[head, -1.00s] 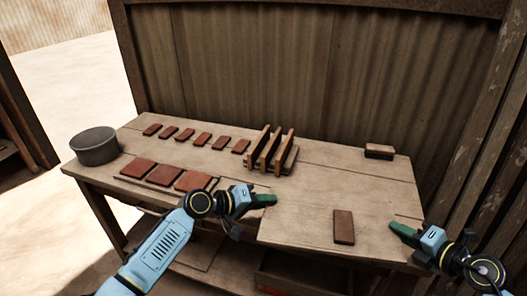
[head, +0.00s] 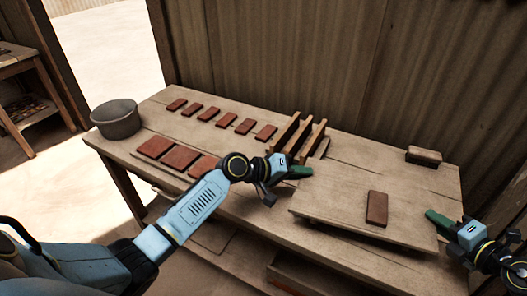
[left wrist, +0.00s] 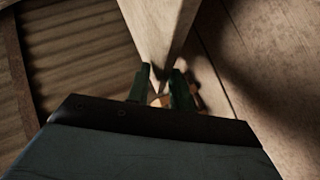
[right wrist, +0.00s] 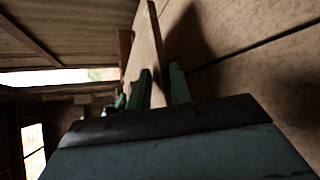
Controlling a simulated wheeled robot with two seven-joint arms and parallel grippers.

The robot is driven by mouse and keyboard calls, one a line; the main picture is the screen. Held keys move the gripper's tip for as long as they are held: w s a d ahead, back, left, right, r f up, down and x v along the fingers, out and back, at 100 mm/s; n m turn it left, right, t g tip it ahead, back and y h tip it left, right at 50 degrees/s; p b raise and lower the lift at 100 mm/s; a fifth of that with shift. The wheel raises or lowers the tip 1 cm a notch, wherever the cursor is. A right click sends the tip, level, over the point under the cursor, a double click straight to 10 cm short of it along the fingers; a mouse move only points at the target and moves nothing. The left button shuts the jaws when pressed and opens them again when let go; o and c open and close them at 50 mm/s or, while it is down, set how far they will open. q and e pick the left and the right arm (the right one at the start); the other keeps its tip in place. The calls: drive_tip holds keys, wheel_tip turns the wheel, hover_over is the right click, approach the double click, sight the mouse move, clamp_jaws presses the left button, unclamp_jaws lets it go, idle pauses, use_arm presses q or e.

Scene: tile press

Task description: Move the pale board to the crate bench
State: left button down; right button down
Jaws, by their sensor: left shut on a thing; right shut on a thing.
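The pale board (head: 335,205) is held level between my two grippers, a little above the worktable (head: 245,215). One red-brown tile (head: 377,209) lies flat on the board. My left gripper (head: 300,172) is shut on the board's left end; the left wrist view shows the board (left wrist: 158,28) between its fingers. My right gripper (head: 433,217) is shut on the board's right end; the board (right wrist: 146,45) shows edge-on between the fingers in the right wrist view. Which bench is the crate bench, I cannot tell.
Several red tiles (head: 181,158) lie in two rows on the table's left half. A grey pot (head: 116,118) stands at its left end. A rack of upright slats (head: 302,135) and a small block (head: 424,155) stand behind the board. Another bench (head: 18,62) stands far left.

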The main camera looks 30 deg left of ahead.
use_arm(q)
drive_tip(key=shift+d+f, duration=0.1)
drive_tip(key=shift+d, duration=0.05)
use_arm(e)
drive_tip(key=shift+a+f, duration=0.1)
drive_tip(key=shift+a, duration=0.05)
